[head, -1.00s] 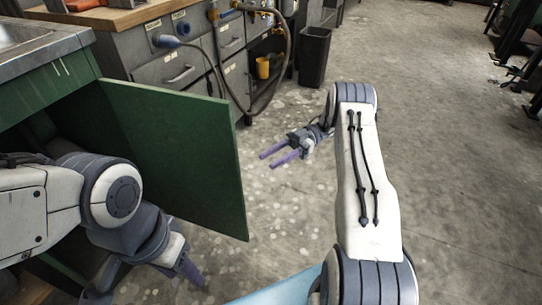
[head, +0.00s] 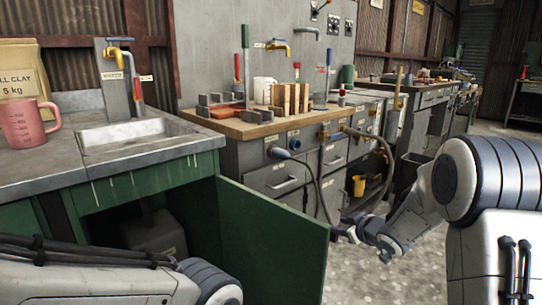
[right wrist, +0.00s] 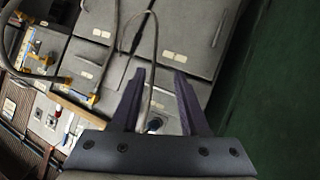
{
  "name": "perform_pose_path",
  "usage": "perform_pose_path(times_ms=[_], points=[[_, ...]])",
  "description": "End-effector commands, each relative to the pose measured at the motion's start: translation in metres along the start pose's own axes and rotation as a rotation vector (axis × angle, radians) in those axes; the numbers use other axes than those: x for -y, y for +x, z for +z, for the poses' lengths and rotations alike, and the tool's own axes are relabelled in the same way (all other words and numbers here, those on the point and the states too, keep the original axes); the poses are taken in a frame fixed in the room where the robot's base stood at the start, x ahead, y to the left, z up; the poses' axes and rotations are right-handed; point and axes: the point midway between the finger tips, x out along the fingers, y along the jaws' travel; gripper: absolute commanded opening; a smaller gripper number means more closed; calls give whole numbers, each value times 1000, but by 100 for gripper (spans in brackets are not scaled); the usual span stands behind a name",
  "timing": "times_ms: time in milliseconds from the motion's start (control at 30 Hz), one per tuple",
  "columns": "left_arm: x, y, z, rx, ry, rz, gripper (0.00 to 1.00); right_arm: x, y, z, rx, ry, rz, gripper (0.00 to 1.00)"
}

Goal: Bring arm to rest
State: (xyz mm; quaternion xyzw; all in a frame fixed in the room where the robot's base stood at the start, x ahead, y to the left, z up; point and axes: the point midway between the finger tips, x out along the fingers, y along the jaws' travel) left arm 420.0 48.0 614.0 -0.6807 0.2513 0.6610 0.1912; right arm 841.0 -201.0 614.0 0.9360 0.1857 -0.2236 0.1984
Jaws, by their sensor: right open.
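My right arm comes in at the right edge of the head view and bends down toward the middle. Its gripper (head: 352,234) hangs in front of the grey drawers, beside the open green cabinet door (head: 268,245). In the right wrist view the two purple fingers (right wrist: 160,74) stand apart with nothing between them. My left arm crosses the bottom left corner of the head view, in front of the sink cabinet. Its gripper is outside the picture.
A sink (head: 135,134) and a pink pitcher (head: 29,123) are on the left counter. A grey canister-like box (head: 155,235) sits inside the open cabinet. Grey drawers (head: 285,178) and a hanging hose (head: 318,187) stand behind my right gripper. Concrete floor shows beyond it.

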Motion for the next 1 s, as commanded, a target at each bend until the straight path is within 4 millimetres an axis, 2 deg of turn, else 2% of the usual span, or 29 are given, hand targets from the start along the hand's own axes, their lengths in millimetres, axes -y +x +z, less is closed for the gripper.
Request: perform_pose_path(times_ms=[133,200,300,533,600,700,1000], points=[[0,0,0,0,0,0,50,28,-64,49,314,195,117,45],[0,0,0,0,0,0,50,51,-96,74,451,285,131,45],[0,0,0,0,0,0,50,85,-134,102,603,386,118,45],[0,0,0,0,0,0,50,160,-210,141,861,573,37,45],[0,-7,0,0,0,0,50,179,-214,117,858,497,-23,45],[-1,-12,-1,0,0,0,50,206,-227,98,874,418,-97,45],[-2,-24,-1,0,0,0,50,273,-281,61,917,194,-296,45]])
